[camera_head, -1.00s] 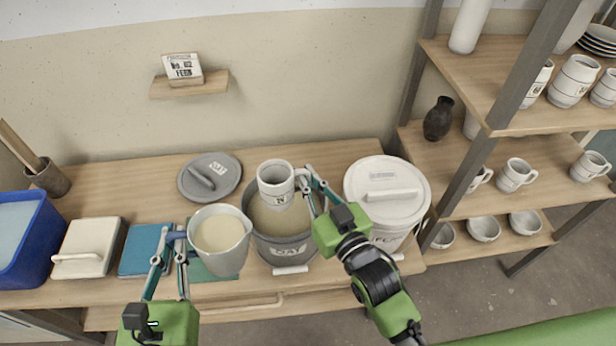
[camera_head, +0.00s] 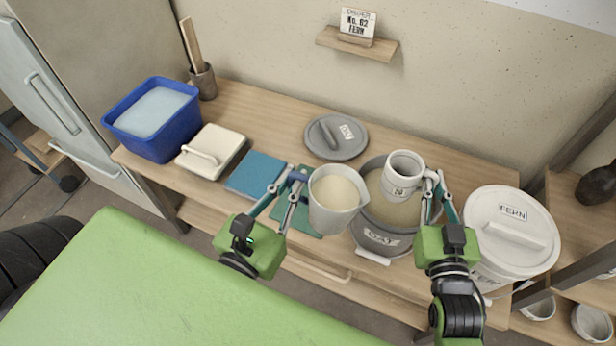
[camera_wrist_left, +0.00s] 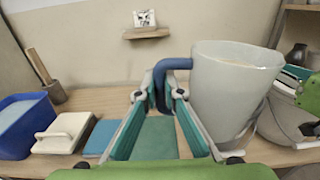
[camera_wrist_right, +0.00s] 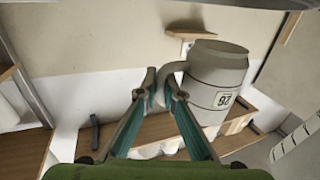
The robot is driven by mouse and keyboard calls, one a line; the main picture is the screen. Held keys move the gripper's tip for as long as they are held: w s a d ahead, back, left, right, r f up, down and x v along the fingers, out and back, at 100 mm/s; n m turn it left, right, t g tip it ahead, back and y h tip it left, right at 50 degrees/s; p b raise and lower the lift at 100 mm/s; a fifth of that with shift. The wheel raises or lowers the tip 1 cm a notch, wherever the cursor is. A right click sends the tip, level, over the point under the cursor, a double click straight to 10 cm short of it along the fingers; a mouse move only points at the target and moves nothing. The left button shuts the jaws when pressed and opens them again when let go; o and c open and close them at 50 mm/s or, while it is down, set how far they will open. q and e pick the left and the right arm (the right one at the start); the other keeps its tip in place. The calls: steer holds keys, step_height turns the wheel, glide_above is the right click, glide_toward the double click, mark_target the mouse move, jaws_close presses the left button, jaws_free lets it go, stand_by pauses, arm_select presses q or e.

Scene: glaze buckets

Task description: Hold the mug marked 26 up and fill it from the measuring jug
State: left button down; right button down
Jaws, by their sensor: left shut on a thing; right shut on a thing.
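The measuring jug (camera_head: 335,212) is pale grey with a blue handle and holds cream-coloured liquid. My left gripper (camera_head: 292,183) is shut on its handle and holds it nearly upright, left of the open bucket; it also shows in the left wrist view (camera_wrist_left: 228,95). A white mug (camera_head: 402,177) is held upright over the open bucket by my right gripper (camera_head: 432,182), shut on its handle. The mug's inside looks pale, with no liquid visible. The jug and mug are apart.
The open grey bucket (camera_head: 385,240) holds cream glaze; its grey lid (camera_head: 328,148) lies behind. A lidded white FERN bucket (camera_head: 535,262) stands right. A card (camera_head: 357,24) on a wall shelf reads "No. 62 FERN".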

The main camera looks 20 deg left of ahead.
arm_select(q)
steer(key=w+d+r+m+h, duration=0.1)
steer(key=w+r+h, duration=0.2)
steer(key=w+r, duration=0.4)
steer(key=w+d+r+m+g+h, duration=0.1)
steer(key=w+r, duration=0.5)
steer(key=w, duration=0.6)
steer(key=d+m+h, duration=0.1)
steer(key=h, duration=0.1)
steer(key=shift+r+h, duration=0.3)
steer(key=shift+r, duration=0.05)
steer(key=shift+f, duration=0.1)
steer(key=m, duration=0.1)
steer(key=f+m, duration=0.1)
steer(key=m, duration=0.1)
steer(key=shift+w+a+f+m, duration=0.1)
steer(key=shift+a+f+m, duration=0.05)
steer(key=shift+a+m, duration=0.2)
stand_by(0.4)
steer(key=shift+d, duration=0.1)
